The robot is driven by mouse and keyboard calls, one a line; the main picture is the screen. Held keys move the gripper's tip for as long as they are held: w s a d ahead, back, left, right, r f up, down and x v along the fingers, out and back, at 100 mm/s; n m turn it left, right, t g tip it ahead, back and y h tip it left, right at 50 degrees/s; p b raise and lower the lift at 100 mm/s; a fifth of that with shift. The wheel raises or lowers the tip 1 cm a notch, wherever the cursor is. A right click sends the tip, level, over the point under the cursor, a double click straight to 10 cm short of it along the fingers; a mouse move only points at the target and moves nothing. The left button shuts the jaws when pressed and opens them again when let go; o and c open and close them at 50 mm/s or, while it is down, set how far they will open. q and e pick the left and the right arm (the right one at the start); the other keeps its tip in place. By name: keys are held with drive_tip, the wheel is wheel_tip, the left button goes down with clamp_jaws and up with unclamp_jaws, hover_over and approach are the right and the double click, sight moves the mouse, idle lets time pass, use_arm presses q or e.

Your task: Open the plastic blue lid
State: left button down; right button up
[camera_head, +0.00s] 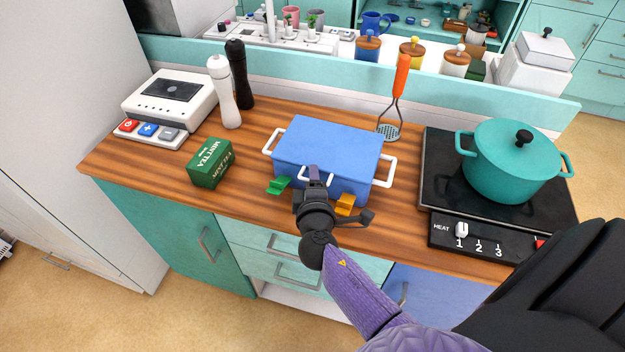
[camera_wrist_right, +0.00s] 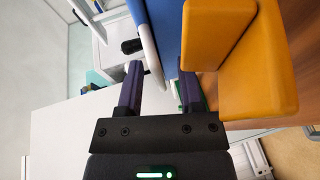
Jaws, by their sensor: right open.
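The blue plastic box with its flat blue lid (camera_head: 328,143) sits shut on the wooden counter. It has white handles on its left and right sides and a small white front handle (camera_head: 302,176). A green clip (camera_head: 278,186) and an orange clip (camera_head: 345,204) are at its front. My right gripper (camera_head: 314,172) is at the box's front, over the front handle. In the right wrist view its fingers (camera_wrist_right: 161,82) are open, with the white handle (camera_wrist_right: 152,60) between their tips; contact is unclear. The orange clip (camera_wrist_right: 240,65) is close beside them. My left gripper is out of view.
A green tea box (camera_head: 210,162) stands left of the blue box. A teal pot (camera_head: 510,165) sits on the black stove (camera_head: 440,190) at right. A masher with an orange handle (camera_head: 401,77) stands behind. Shakers and a white device are at back left.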

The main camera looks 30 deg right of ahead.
clamp_jaws()
idle(1.5)
